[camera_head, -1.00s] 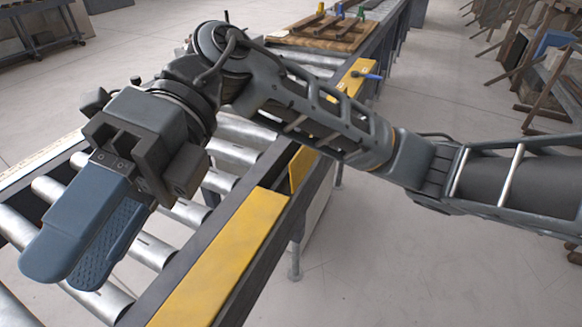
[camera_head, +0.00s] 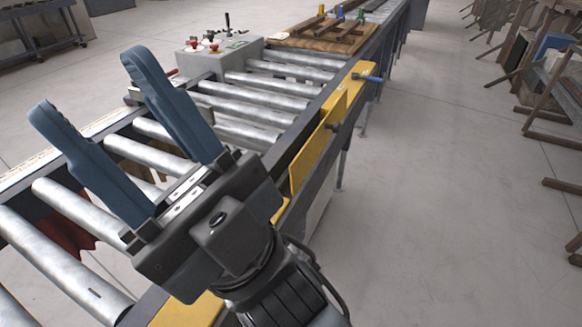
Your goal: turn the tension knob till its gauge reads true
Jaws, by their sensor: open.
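My gripper (camera_head: 92,84) is open and empty, with its two blue fingers apart and pointing up and to the left over the rollers. A grey control box (camera_head: 192,62) stands beyond it on the conveyor, with red-topped knobs (camera_head: 211,36) and a black upright lever (camera_head: 228,22) on top. A small dark knob (camera_head: 333,126) sticks out from the yellow side guard, and a blue handle (camera_head: 368,77) is farther along it. I cannot tell which of these is the tension knob. No gauge face can be made out. My gripper touches none of them.
The roller conveyor (camera_head: 292,75) runs from near left to far right. A wooden pallet (camera_head: 325,38) with coloured clamps lies on it behind the box. Wooden racks (camera_head: 545,75) stand at the right. The floor (camera_head: 440,190) between is clear.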

